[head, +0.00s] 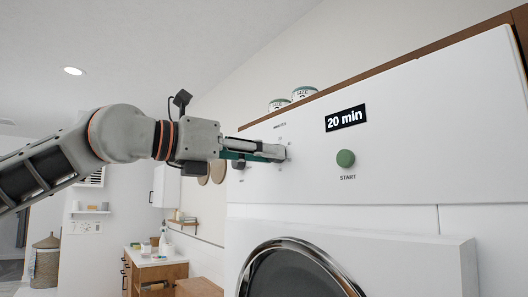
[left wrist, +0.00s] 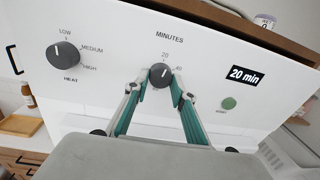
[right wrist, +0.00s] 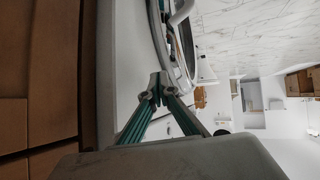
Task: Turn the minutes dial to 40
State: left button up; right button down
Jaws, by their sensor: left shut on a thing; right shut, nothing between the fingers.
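The minutes dial (left wrist: 160,76) is a dark round knob on the white panel, with 20 printed just above it and 40 to its upper right. Its white mark points up toward 20. The display (left wrist: 244,77) reads "20 min", and so does the display in the head view (head: 346,118). My left gripper (left wrist: 160,90) is shut on the minutes dial, one fingertip at each side. In the head view this gripper (head: 284,153) reaches the panel from the left and mostly hides the dial. My right gripper (right wrist: 158,90) is shut and empty in the right wrist view.
The heat dial (left wrist: 63,55) sits left of the minutes dial. A green START button (head: 345,158) is on the right, above the round door (head: 300,272). Two cans (head: 303,93) stand on top. In the right wrist view, a brown wooden front (right wrist: 40,80) lies at left.

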pick_arm(q)
jog(key=m+p, duration=0.2)
jog(key=m, duration=0.7)
jog(key=shift+r+y+p, duration=0.15)
jog(key=shift+y+p, duration=0.15)
jog(key=shift+m, duration=0.3)
jog(key=o, duration=1)
jog(key=shift+o, duration=0.6)
jog(key=shift+a, duration=0.15)
